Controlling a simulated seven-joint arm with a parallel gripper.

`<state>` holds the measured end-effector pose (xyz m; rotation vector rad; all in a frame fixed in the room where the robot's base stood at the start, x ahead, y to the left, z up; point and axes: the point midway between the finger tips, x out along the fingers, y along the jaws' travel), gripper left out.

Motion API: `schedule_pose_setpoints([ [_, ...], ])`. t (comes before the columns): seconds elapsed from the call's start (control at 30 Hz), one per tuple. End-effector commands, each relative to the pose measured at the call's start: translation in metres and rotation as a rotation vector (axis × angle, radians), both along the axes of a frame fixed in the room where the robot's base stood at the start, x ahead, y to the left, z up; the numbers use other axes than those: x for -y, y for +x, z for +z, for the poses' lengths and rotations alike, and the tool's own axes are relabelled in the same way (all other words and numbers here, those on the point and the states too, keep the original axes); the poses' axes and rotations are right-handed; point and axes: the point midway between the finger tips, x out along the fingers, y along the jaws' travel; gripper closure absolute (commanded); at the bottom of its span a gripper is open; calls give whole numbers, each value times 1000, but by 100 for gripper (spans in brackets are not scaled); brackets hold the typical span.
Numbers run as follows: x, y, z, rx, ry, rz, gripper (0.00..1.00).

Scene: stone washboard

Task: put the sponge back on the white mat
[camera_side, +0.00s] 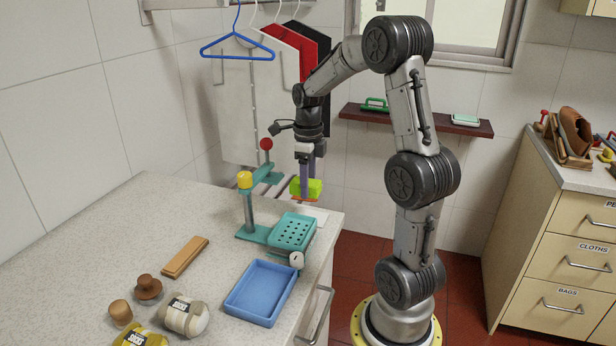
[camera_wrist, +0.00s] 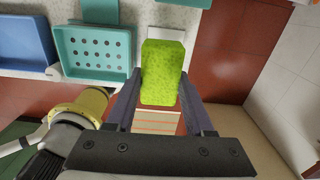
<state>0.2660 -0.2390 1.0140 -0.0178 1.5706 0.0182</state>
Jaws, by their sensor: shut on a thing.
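The sponge (camera_side: 312,187) is a bright yellow-green block. My gripper (camera_side: 306,180) is shut on it and holds it in the air near the counter's far right corner. In the wrist view the sponge (camera_wrist: 162,70) sits between the two fingers, its far end sticking out past them. What looks like the white mat (camera_side: 318,214) shows as a pale patch on the counter corner, below the sponge and behind the teal perforated tray; much of it is hidden.
The teal perforated tray (camera_side: 292,232) and a blue tray (camera_side: 261,292) are near the counter's right edge. A teal stand with a yellow knob (camera_side: 245,180) rises left of the sponge. The counter's back left is clear.

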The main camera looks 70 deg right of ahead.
Motion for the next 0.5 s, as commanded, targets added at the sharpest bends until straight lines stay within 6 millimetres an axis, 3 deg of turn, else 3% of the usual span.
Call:
schedule_pose_setpoints([
  [0.5, 6, -7, -43, -2, 2, -23, 100],
])
